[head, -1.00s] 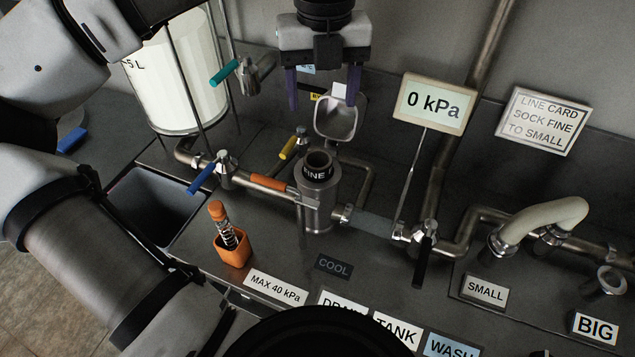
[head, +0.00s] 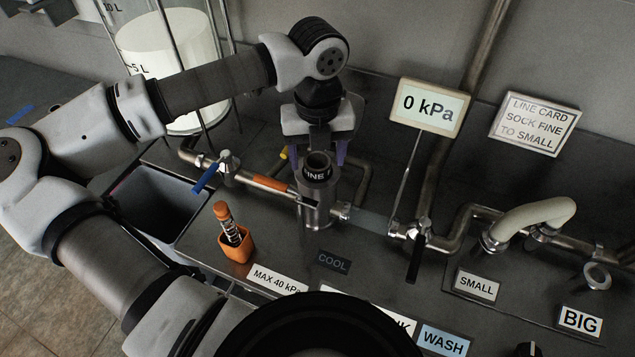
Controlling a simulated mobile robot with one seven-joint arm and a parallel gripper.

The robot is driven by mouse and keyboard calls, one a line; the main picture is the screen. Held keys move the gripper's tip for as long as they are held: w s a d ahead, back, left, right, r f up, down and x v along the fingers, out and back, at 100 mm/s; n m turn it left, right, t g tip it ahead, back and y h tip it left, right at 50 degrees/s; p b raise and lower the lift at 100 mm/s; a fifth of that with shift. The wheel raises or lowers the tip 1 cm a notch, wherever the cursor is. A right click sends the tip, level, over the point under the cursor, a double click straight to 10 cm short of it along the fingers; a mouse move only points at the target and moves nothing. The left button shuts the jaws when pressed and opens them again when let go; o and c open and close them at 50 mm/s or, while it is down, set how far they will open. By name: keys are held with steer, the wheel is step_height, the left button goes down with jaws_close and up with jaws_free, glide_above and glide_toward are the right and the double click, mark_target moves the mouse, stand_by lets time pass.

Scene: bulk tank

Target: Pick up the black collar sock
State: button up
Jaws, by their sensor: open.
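The black collar (head: 317,173) of the sock, with part of the word FINE showing, sits in the open top of the upright steel housing (head: 316,208) in the middle of the head view. The sock's body below the collar is hidden inside the housing. My gripper (head: 316,158) is open, just behind and above the housing, pointing down. Its purple fingers show on either side of the collar. The lower fingertips are partly hidden, and I cannot tell whether they touch the collar.
The gauge sign (head: 428,107) reads 0 kPa. Pipes and valves, including a blue-handled one (head: 205,178), flank the housing. An orange holder (head: 237,245) with an orange-topped item stands front left, beside an open grey bin (head: 140,235).

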steer(key=c, duration=1.3)
